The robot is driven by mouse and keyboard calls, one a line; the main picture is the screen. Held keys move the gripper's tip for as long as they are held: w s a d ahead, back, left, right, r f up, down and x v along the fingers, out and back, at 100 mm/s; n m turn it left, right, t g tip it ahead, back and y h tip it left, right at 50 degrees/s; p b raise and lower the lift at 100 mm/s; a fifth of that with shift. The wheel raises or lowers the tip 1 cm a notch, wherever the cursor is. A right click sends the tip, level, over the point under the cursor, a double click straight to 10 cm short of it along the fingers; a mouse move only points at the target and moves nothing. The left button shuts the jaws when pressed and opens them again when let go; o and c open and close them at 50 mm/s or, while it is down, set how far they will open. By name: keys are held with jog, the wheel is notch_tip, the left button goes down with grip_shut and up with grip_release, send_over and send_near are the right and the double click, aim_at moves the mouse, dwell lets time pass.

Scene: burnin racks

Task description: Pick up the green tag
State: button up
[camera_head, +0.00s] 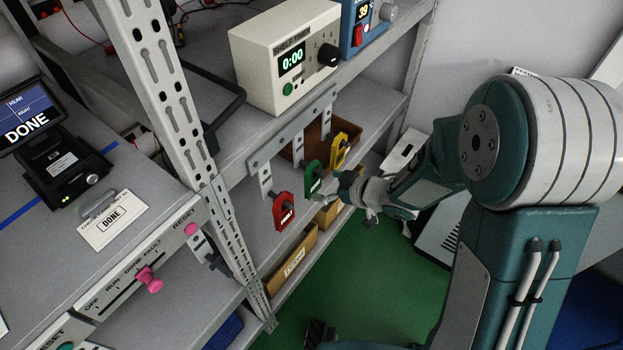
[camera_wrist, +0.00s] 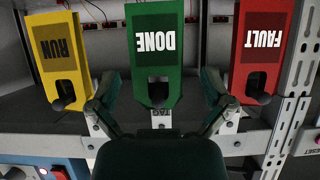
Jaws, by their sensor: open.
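The green tag (camera_head: 313,178) hangs on the tag rail of the rack, between the red tag (camera_head: 284,211) and the yellow tag (camera_head: 338,149). In the wrist view the green tag (camera_wrist: 155,50) appears upside down, reads DONE, and has a dark peg through its hole. My gripper (camera_head: 345,194) is in front of the green tag. In the wrist view its two open fingers (camera_wrist: 158,88) stand on either side of the tag's lower part, apart from it. The yellow RUN tag (camera_wrist: 60,55) is to the left and the red FAULT tag (camera_wrist: 262,50) to the right.
The perforated rack upright (camera_head: 165,85) stands left of the tags. A shelf timer (camera_head: 285,55) sits on the shelf above them. Cardboard bins (camera_head: 290,268) sit below. A tester with a DONE screen (camera_head: 28,110) stands at the left. The green floor (camera_head: 385,270) is clear.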

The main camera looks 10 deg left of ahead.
aim_at(316, 183)
jog(key=shift+w+a+f, duration=0.2)
jog(key=shift+a+f, duration=0.05)
jog(key=shift+f, duration=0.05)
jog(key=x, duration=0.3)
jog(key=shift+w+f, duration=0.15)
jog(key=shift+w, duration=0.05)
jog(key=shift+a+f, duration=0.1)
jog(key=shift+a, duration=0.5)
jog(key=shift+d, duration=0.2)
jog(key=c, duration=0.8)
jog(key=shift+d, duration=0.2)
jog(key=shift+c, duration=0.2)
jog(key=shift+a, duration=0.15)
